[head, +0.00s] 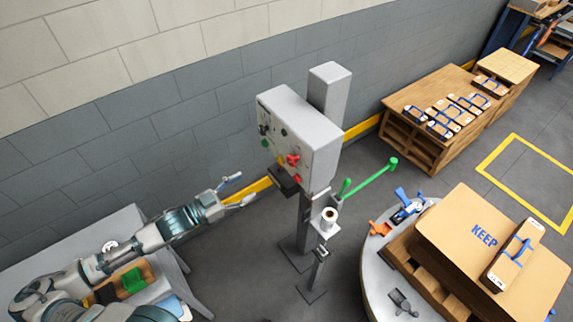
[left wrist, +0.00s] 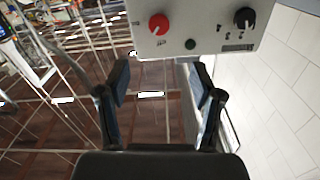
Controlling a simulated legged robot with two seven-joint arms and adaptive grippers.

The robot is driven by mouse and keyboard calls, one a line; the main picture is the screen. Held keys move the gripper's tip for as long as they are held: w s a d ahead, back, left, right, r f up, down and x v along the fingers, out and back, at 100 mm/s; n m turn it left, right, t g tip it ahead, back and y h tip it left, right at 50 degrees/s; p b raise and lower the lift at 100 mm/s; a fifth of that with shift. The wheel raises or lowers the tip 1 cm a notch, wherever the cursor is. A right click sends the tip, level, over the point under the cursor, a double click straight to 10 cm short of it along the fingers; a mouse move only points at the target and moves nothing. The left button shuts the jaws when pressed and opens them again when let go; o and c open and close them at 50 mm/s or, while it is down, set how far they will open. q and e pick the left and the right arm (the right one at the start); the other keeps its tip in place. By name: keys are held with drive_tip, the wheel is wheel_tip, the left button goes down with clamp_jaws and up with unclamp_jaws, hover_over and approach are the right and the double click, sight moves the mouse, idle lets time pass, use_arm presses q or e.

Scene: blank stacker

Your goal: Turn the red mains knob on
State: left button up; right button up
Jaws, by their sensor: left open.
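A grey control box (head: 300,130) is fixed to a post, its face turned left in the head view. Red parts (head: 293,160) show on the lower part of that face; I cannot tell there which one is the mains knob. In the left wrist view a round red knob (left wrist: 158,25) with a light pointer line sits on the panel, beyond the fingertips. My left gripper (head: 237,190) is open and empty, left of the box and apart from it. Its two dark fingers also show in the left wrist view (left wrist: 162,82). My right gripper is not in view.
A black knob (left wrist: 244,18) and a dark green button (left wrist: 190,44) share the panel with the red knob. A green lever (head: 370,178) sticks out right of the post. A round table (head: 375,255) with a KEEP carton (head: 470,225) stands at right. A grey bench is at lower left.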

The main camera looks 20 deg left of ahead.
sight(289, 162)
use_arm(q)
drive_tip(key=p+x, duration=0.1)
drive_tip(key=x, duration=1.3)
drive_tip(key=shift+w+d, duration=0.2)
drive_tip(key=shift+w, duration=0.05)
drive_tip(key=shift+w+d, duration=0.4)
drive_tip(key=c, duration=1.1)
drive_tip(key=shift+c, duration=0.2)
